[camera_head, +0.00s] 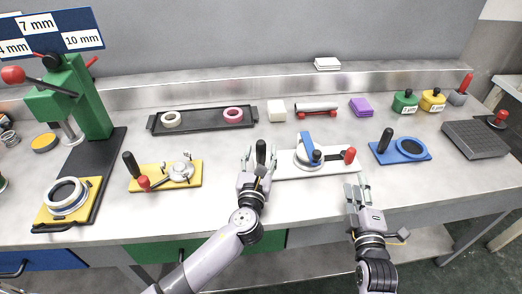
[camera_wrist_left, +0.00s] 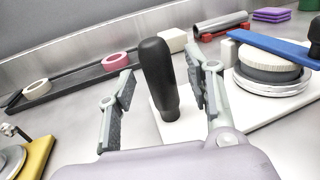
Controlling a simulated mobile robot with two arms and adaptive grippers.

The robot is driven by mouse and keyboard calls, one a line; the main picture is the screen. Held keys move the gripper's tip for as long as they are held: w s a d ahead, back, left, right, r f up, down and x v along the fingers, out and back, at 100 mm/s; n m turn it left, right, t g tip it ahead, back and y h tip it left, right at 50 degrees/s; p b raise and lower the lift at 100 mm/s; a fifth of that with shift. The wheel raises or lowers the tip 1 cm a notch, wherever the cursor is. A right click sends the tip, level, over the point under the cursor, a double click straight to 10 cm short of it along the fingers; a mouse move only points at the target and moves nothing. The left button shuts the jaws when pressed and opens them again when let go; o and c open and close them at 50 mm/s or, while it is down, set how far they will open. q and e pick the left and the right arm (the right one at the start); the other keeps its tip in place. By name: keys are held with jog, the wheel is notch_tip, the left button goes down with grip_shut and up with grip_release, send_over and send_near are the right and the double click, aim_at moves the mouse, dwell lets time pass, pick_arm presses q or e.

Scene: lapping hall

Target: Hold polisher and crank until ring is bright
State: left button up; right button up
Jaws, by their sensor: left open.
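A white board (camera_head: 288,171) bears a round grey-and-white unit (camera_head: 309,160), a blue bar (camera_head: 306,143) across it and a red-knobbed handle (camera_head: 349,155) at its right. In the left wrist view a shiny metal ring (camera_wrist_left: 270,88) shows at the base of the round unit, under the blue bar (camera_wrist_left: 275,45). An upright black handle (camera_wrist_left: 159,78) stands at the board's left end. My left gripper (camera_head: 259,162) is open, with its fingers on either side of that handle and gaps showing. My right gripper (camera_head: 357,190) is open and empty before the board's right end.
A yellow fixture (camera_head: 192,184) stands left and a blue fixture (camera_head: 416,157) right. Behind are a black tray (camera_head: 200,120) with two rings, a white block (camera_head: 277,110) and a roller on red feet (camera_head: 317,107). A green press (camera_head: 88,105) stands far left. Bare bench lies in front.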

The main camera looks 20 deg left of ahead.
pick_arm(q)
jog(key=shift+w+a, duration=0.15)
jog(key=shift+w, duration=0.75)
grip_shut()
dwell(0.4)
